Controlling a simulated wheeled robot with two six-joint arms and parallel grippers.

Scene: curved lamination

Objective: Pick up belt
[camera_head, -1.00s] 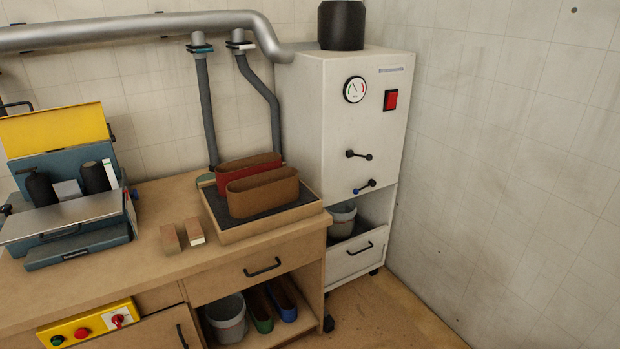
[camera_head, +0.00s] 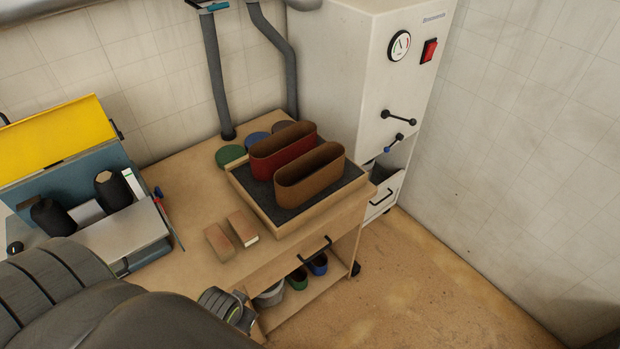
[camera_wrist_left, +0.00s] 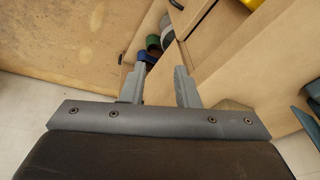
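Two sanding belts stand upright side by side on a dark-padded wooden tray (camera_head: 283,228) on the workbench: a red belt (camera_head: 281,160) behind and a brown belt (camera_head: 309,183) in front. My left arm comes in at the lower left of the head view, and its gripper is not clearly visible there. In the left wrist view my left gripper (camera_wrist_left: 158,87) is open and empty, its two fingers apart. It points toward the bench's lower shelf, short of it. My right gripper is not in view.
Two small blocks (camera_head: 231,233) lie left of the tray. A blue machine with a yellow lid (camera_head: 50,139) stands at the left. A white cabinet (camera_head: 356,70) stands behind the bench. A green belt (camera_head: 298,279) and a blue belt (camera_head: 318,264) are on the lower shelf.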

